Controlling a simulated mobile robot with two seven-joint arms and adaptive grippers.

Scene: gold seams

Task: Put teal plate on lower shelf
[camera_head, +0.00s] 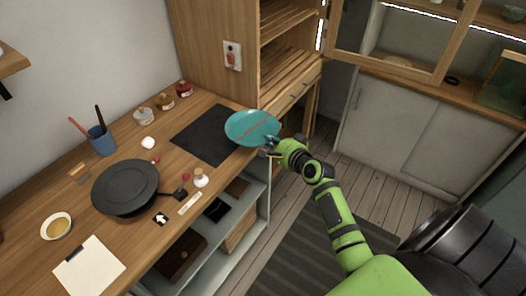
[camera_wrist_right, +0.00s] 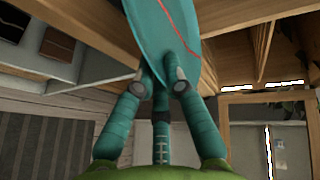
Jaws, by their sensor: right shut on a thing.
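The teal plate (camera_head: 252,127) has a thin red seam line across it. In the head view it is above the right end of the counter, partly over the black mat. My right gripper (camera_head: 271,146) is shut on the plate's near edge, and the right wrist view shows the fingers (camera_wrist_right: 171,78) on either side of the plate (camera_wrist_right: 165,30). Whether the plate touches the counter I cannot tell. The wooden shelf unit (camera_head: 289,77) stands just behind and to the right, with open slatted shelves. My left gripper is not in view.
A glass-doored cabinet (camera_head: 395,40) stands at the back right.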

